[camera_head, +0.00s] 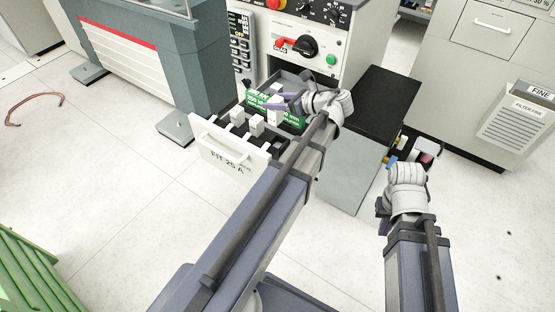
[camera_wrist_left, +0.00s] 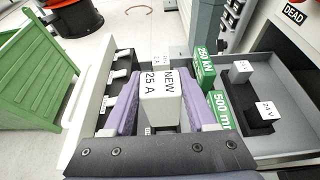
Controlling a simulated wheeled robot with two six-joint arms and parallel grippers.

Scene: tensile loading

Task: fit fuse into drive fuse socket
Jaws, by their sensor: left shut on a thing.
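My left gripper (camera_head: 284,102) is over the open drawer; its purple fingers (camera_wrist_left: 158,103) also show in the left wrist view. They are shut on a white block-shaped fuse (camera_wrist_left: 161,95) marked "NEW 25 A", one finger on each side. The fuse's lower end is hidden by the gripper, so I cannot tell whether it touches anything below. The drawer front (camera_head: 228,152) reads "FIT 25 A". Several white blocks (camera_head: 238,116) stand in dark slots behind it. I cannot tell which slot is the drive fuse socket. My right gripper (camera_head: 385,207) hangs above the floor at right; its jaws are unclear.
White blocks, one marked "24 V" (camera_wrist_left: 267,109), stand in the grey tray (camera_wrist_left: 287,80). A control panel (camera_head: 308,40) rises behind; a black-topped cabinet (camera_head: 375,100) stands right.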

